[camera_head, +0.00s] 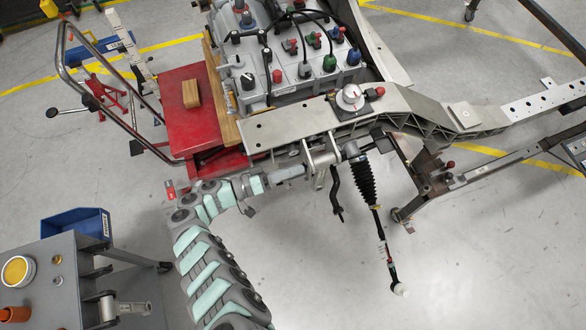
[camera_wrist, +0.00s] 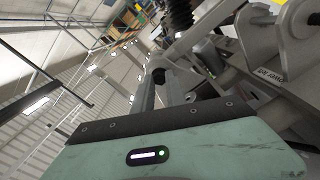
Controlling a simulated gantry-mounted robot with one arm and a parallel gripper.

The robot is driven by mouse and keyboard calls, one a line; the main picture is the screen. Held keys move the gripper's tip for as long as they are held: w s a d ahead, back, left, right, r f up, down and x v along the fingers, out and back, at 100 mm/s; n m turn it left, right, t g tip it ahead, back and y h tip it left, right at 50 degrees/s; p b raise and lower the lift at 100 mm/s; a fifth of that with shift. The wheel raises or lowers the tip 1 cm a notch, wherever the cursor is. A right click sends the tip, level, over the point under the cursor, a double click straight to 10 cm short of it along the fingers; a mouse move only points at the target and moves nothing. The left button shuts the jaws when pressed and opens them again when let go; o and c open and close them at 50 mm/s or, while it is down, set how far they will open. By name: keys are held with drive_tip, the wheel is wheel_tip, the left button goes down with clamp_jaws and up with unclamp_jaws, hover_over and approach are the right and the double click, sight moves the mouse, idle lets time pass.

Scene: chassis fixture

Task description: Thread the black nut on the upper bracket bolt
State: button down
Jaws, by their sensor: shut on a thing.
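My gripper (camera_head: 303,169) reaches in from the lower left in the head view, with its tip close to the left side of the grey bracket (camera_head: 322,158). In the wrist view my two grey fingers (camera_wrist: 160,80) are shut on a small dark piece, the black nut (camera_wrist: 158,74), at their tips. The bracket (camera_wrist: 292,45) shows at the upper right there, with lettering on its plate. The bolt is hard to make out, and I cannot tell whether the nut touches it.
A black ribbed boot and rod (camera_head: 366,185) hang beside the bracket. The chassis rail (camera_head: 300,122) runs above it, with the engine (camera_head: 300,75) behind. A red cart (camera_head: 200,125) stands to the left, and a grey workbench (camera_head: 50,275) at lower left.

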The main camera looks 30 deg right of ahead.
drive_tip(key=shift+d+r+m+b, duration=0.1)
drive_tip(key=shift+r+m+b, duration=0.05)
drive_tip(key=shift+m+b, duration=3.6)
drive_tip(key=shift+n, duration=0.25)
drive_tip(key=shift+b, duration=0.3)
drive_tip(key=m+b, duration=0.5)
drive_tip(key=m, duration=0.1)
drive_tip(key=shift+d+m, duration=0.1)
drive_tip(key=shift+m, duration=0.3)
